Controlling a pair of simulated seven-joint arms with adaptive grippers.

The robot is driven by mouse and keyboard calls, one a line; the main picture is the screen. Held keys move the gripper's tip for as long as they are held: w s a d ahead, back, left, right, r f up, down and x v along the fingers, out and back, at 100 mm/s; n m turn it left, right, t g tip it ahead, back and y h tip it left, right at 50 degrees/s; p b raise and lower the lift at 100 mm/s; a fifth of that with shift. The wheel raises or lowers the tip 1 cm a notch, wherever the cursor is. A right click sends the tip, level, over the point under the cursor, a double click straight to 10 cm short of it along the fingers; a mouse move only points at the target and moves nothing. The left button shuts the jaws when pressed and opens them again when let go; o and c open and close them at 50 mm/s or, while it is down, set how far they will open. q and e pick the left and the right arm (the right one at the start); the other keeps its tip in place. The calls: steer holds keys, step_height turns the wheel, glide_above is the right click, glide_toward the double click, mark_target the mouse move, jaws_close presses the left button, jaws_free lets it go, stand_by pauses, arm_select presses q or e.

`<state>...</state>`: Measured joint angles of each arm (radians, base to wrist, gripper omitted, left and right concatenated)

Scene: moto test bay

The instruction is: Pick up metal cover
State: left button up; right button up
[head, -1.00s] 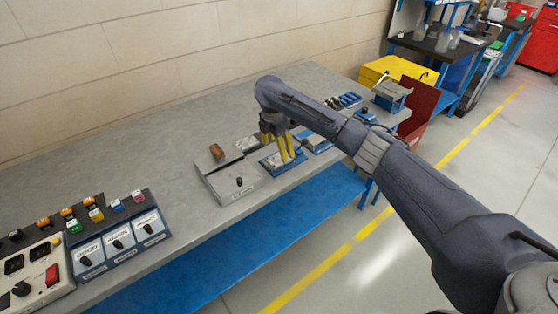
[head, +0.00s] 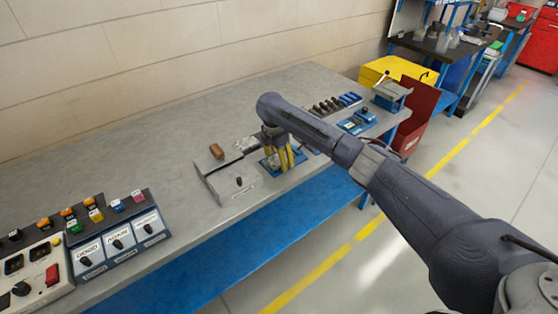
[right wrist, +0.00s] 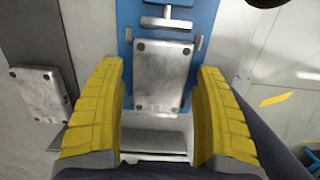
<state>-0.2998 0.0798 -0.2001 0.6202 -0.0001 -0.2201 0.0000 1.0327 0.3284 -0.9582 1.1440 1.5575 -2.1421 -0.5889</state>
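A grey metal cover (right wrist: 162,75), a rectangular plate with dark screws at its corners, lies on a blue base (right wrist: 208,22) in the right wrist view. My right gripper (right wrist: 160,72) has its yellow fingers on either side of the plate, with gaps showing. It is open. In the head view the right gripper (head: 284,162) points down over the blue base (head: 270,167) and largely hides the plate. A second, similar metal plate (right wrist: 40,92) lies to the left in the wrist view. My left gripper is not in view.
A grey panel with a black knob (head: 238,181) and a brown block (head: 216,151) stand left of the gripper. Switch boxes (head: 118,240) are at the front left. Blue fixtures (head: 356,122) and a red bin (head: 419,115) are at the right. The bench's back left (head: 130,150) is clear.

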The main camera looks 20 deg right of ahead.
steer(key=c, duration=1.1)
steer(key=shift+r, duration=0.1)
